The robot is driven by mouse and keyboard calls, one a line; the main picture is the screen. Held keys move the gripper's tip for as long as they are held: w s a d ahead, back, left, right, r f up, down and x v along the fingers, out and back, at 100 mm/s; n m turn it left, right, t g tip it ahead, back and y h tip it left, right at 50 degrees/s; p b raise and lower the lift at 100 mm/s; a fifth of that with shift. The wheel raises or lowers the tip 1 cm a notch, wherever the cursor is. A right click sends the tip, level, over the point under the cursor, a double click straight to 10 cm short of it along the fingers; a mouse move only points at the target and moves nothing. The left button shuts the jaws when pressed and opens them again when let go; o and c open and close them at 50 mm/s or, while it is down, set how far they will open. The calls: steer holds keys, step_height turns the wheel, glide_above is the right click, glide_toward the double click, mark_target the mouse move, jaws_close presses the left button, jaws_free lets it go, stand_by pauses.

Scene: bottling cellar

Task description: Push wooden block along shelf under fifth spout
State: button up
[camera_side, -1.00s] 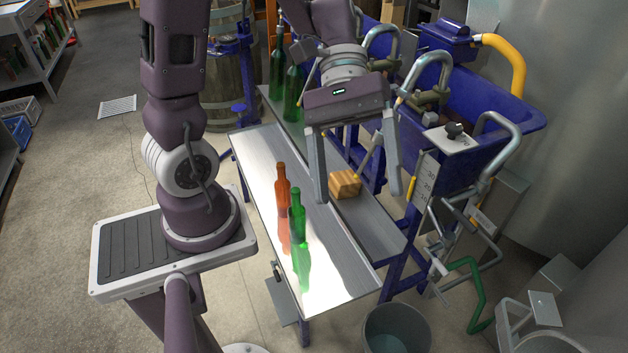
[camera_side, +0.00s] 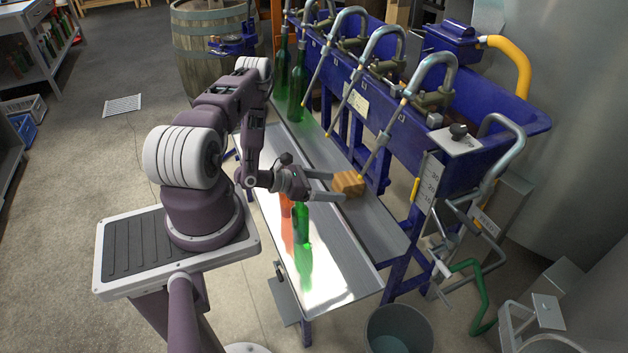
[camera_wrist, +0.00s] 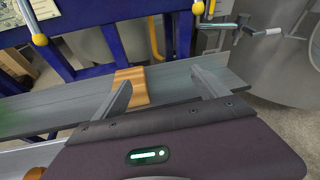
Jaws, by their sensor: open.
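The wooden block (camera_side: 348,184), light brown with a striped grain, sits on the grey metal shelf (camera_side: 378,226). It also shows in the wrist view (camera_wrist: 132,88). My gripper (camera_side: 337,187) lies low and roughly level at the block's left side, fingers open. In the wrist view my gripper (camera_wrist: 161,84) has its left finger overlapping the block's edge, while its right finger stands well clear to the right. I cannot tell whether a finger touches the block. The nearest spout (camera_side: 385,135) slants down to a yellow tip close above the block. I cannot make out spout numbers.
Green bottles (camera_side: 297,90) stand at the shelf's far end. The blue filler trough (camera_side: 480,115) runs behind. The shelf's near end is clear.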

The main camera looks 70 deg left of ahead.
steer(key=y, duration=0.2)
glide_toward(348, 183)
steer(key=a, duration=0.2)
steer(key=shift+g, duration=0.4)
steer(key=shift+f+x, duration=0.2)
steer(key=shift+x, duration=2.85)
steer(key=shift+f+x, duration=0.2)
steer(key=shift+x, duration=2.9)
steer(key=shift+s, duration=0.2)
steer(key=c, duration=1.5)
steer(key=shift+c, duration=0.2)
steer(key=shift+d, duration=6.15)
